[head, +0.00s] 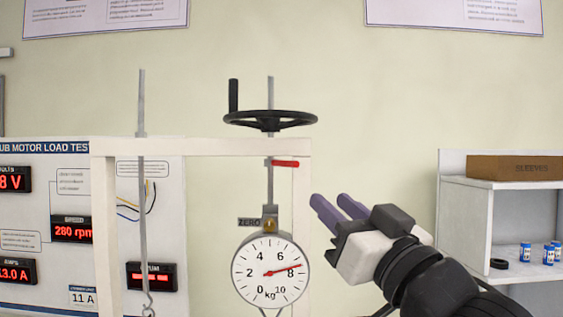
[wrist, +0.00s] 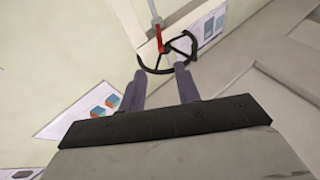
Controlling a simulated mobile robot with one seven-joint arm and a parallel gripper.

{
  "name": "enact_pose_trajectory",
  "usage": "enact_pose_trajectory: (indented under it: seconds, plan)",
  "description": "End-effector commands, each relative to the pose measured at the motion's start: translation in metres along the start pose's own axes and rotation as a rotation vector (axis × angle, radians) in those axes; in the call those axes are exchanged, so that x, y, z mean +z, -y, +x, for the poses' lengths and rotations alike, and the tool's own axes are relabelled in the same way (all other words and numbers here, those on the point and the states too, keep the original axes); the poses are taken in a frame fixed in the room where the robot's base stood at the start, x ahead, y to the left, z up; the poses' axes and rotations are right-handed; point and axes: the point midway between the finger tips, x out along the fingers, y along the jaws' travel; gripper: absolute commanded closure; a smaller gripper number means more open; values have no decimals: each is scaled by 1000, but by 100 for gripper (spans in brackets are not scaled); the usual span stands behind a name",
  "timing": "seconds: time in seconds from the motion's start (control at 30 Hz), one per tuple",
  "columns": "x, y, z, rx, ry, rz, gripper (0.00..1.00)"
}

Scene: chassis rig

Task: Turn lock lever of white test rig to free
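The white test rig (head: 215,147) stands at the centre left in the head view, a frame with a crossbeam and posts. A short red lever (head: 286,163) sticks out to the right from the threaded rod just under the crossbeam, roughly level. The lever also shows red in the wrist view (wrist: 158,40), beyond my fingertips. My gripper (head: 330,199) is to the right of and below the lever in the head view, apart from it. Its two purple-grey fingers are spread with nothing between them; they also show in the wrist view (wrist: 158,74).
A black handwheel (head: 270,120) with an upright handle sits above the crossbeam. A round dial gauge (head: 270,272) hangs below the lever, its red needle near 8. A panel with red displays (head: 72,228) is at left. A white shelf (head: 470,210) with a box (head: 515,168) stands at right.

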Motion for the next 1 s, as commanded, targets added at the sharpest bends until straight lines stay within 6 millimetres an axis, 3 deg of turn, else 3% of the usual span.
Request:
enact_pose_trajectory:
  seconds: [0.17, 0.5, 0.7, 1.0]
  plan:
    - [-3, 0, 18, -1, 2, 3, 68]
    - [-4, 1, 90, -1, 3, 2, 68]
    - [-3, 0, 122, -1, 2, 2, 68]
    - [0, 0, 138, 0, 0, 0, 68]
